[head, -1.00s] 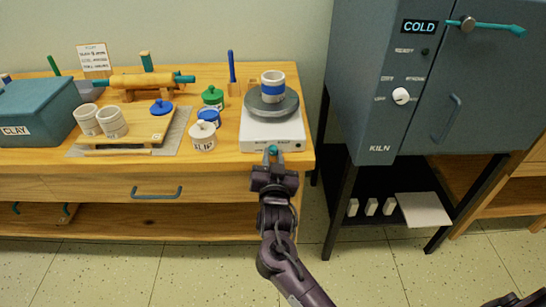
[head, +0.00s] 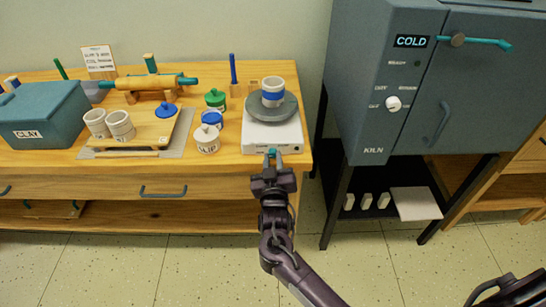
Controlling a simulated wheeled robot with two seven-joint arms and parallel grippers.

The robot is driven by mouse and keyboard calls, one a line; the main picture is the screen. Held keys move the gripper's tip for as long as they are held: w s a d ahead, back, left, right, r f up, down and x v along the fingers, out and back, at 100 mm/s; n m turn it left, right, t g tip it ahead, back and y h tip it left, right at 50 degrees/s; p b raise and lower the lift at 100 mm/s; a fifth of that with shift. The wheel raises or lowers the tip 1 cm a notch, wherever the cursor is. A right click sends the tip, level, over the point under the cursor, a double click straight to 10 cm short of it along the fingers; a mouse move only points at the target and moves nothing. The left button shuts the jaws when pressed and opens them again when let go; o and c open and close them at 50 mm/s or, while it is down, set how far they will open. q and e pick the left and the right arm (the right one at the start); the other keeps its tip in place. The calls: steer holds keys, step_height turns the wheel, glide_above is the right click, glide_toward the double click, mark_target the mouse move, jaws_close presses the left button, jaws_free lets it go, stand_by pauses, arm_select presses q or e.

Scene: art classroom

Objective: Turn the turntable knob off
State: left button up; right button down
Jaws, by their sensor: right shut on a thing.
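The turntable (head: 271,136) is a white box with a round grey wheel (head: 270,107) on top, at the right end of the wooden bench. A cup (head: 273,92) with a blue band stands on the wheel. The small teal knob (head: 272,152) is on the front face of the box. My right gripper (head: 272,156) reaches up from below and is shut on the knob, its fingers partly hiding it. The knob's pointer and markings are too small to read. My left gripper is not in view.
Lidded jars (head: 208,139), cups (head: 120,125) on a board, a rolling pin (head: 155,82) and a teal clay box (head: 40,115) fill the bench to the left. A grey kiln (head: 430,85) stands to the right. The floor (head: 120,270) in front is clear.

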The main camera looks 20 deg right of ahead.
stand_by(0.4)
steer(key=c, duration=1.3)
jaws_free()
steer(key=shift+o, duration=0.2)
steer(key=shift+s, duration=0.1)
steer(key=v, duration=0.7)
steer(key=shift+s, duration=0.3)
steer(key=shift+a, duration=0.15)
